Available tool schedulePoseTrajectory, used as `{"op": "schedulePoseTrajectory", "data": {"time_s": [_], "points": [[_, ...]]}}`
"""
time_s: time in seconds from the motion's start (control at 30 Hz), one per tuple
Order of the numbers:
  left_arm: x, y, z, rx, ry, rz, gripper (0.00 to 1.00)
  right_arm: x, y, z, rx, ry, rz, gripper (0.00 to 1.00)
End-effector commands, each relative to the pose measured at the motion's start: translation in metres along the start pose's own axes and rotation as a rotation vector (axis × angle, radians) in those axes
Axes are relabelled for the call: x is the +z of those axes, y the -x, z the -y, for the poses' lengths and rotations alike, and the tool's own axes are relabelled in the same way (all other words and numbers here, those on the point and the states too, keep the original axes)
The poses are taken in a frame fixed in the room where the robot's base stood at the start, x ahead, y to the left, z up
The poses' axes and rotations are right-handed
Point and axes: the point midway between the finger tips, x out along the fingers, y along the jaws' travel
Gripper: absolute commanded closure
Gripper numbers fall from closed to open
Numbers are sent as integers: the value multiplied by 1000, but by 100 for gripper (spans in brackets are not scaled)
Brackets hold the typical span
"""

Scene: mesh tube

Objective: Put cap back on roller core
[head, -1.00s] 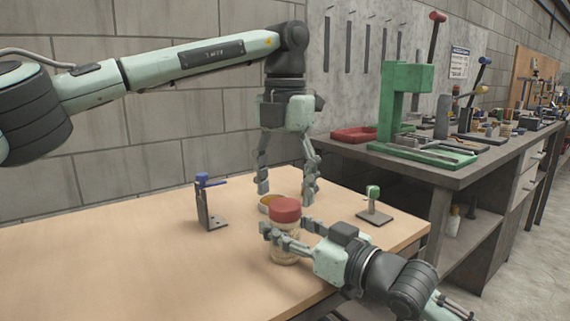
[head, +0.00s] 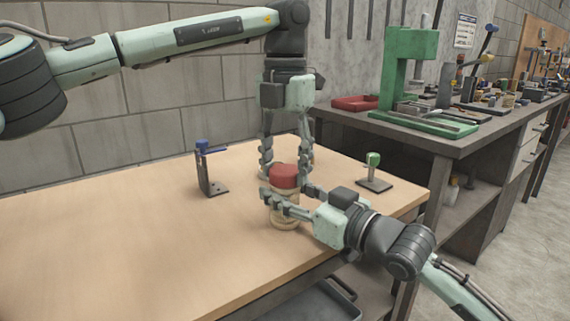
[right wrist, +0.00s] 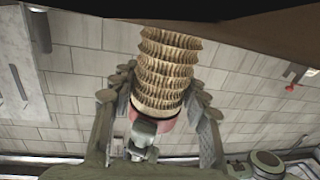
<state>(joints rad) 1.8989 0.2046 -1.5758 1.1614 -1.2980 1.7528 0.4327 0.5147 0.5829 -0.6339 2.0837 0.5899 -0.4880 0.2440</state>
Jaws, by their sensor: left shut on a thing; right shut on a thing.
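The roller core (head: 284,217) is a tan ribbed cylinder standing upright near the table's front right edge. The red cap (head: 285,177) sits on its top, level as far as I can see. In the right wrist view, the ribbed core (right wrist: 166,72) appears between the fingers, with the pinkish-red cap (right wrist: 160,125) at its lower end. My left gripper (head: 285,182) points down from above, its fingers shut on the cap's two sides. My right gripper (head: 287,204) reaches in from the right, shut around the core just below the cap. The cap-to-core seam is partly hidden by fingers.
A bracket with a blue top (head: 207,170) stands left on the wooden table (head: 110,235). A small stand with a green top (head: 374,172) is at the right. A workbench with a green press (head: 405,75) lies behind. The table's left side is clear.

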Motion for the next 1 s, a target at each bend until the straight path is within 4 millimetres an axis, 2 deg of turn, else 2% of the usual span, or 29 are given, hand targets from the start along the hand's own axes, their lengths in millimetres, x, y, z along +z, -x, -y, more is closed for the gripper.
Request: {"op": "schedulePoseTrajectory", "data": {"time_s": [0.17, 0.2, 0.37, 0.77, 0.87, 1.0], "points": [[0, 0, 1, -1, -7, 0, 85, 0, 0, 0, 0, 0, 0, 100], [0, 0, 1, -1, -7, 0, 48, 0, 0, 0, 0, 0, 0, 100], [0, 0, 1, -1, -7, 0, 28, 0, 0, 0, 0, 0, 0, 100], [0, 5, 0, 0, -6, 1, 26, 0, 0, 0, 0, 0, 0, 100], [1, 18, 0, 1, -4, 2, 26, 0, 0, 0, 0, 0, 0, 100], [1, 48, 1, 1, -5, 4, 26, 0, 0, 0, 0, 0, 1, 100]]}}
